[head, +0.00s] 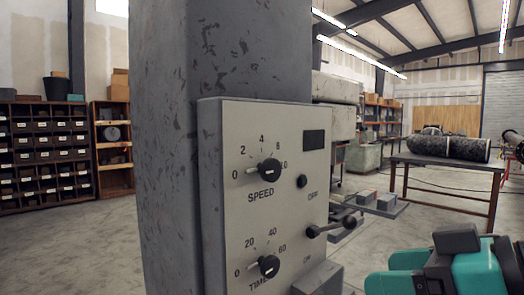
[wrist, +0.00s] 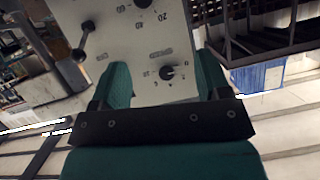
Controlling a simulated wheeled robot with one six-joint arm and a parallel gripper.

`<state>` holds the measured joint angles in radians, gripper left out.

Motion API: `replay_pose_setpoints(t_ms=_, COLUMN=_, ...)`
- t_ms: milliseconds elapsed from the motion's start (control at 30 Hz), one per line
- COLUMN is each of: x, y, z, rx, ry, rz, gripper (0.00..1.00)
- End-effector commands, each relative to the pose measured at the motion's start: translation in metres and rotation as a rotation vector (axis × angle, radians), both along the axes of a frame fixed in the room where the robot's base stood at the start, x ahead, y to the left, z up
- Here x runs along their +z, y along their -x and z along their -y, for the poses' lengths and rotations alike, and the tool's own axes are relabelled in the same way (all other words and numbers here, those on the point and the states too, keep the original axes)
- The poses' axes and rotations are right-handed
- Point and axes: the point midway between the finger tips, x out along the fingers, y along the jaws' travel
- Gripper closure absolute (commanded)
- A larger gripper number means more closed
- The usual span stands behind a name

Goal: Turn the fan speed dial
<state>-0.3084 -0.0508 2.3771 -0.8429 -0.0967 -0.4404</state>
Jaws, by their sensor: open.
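The speed dial (head: 269,170) is a round black knob on the grey control panel (head: 222,215), above the word SPEED and inside a number scale. A pale mark shows on its face; its exact setting is hard to read. The wrist view shows the panel upside down, with the speed dial (wrist: 168,73) framed between my teal fingers. My gripper (wrist: 160,64) is open and empty, with one finger on each side of the dial in that view. In the head view my gripper (head: 385,272) is at the lower right, apart from the panel's face.
The time dial (head: 268,266) sits below the speed dial. A round black button (head: 302,181), a dark display (head: 314,140) and a lever with a black ball (head: 348,222) are on the panel's right side. Behind stands a table (head: 455,165) bearing dark pipes.

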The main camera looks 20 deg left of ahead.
Motion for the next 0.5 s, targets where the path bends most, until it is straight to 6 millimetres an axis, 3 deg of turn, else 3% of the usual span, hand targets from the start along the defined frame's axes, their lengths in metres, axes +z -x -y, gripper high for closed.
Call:
replay_pose_setpoints(t_ms=33, x=0.027, y=-0.011, z=-0.012, rx=0.004, ry=-0.08, rz=0.068, gripper=0.3)
replay_pose_setpoints(t_ms=200, x=0.075, y=-0.032, z=-0.03, rx=-0.021, ry=-0.27, rz=0.235, gripper=0.3)
replay_pose_setpoints(t_ms=367, x=0.088, y=-0.04, z=-0.04, rx=-0.033, ry=-0.32, rz=0.274, gripper=0.3)
replay_pose_setpoints(t_ms=500, x=0.089, y=-0.047, z=-0.061, rx=-0.03, ry=-0.318, rz=0.273, gripper=0.3)
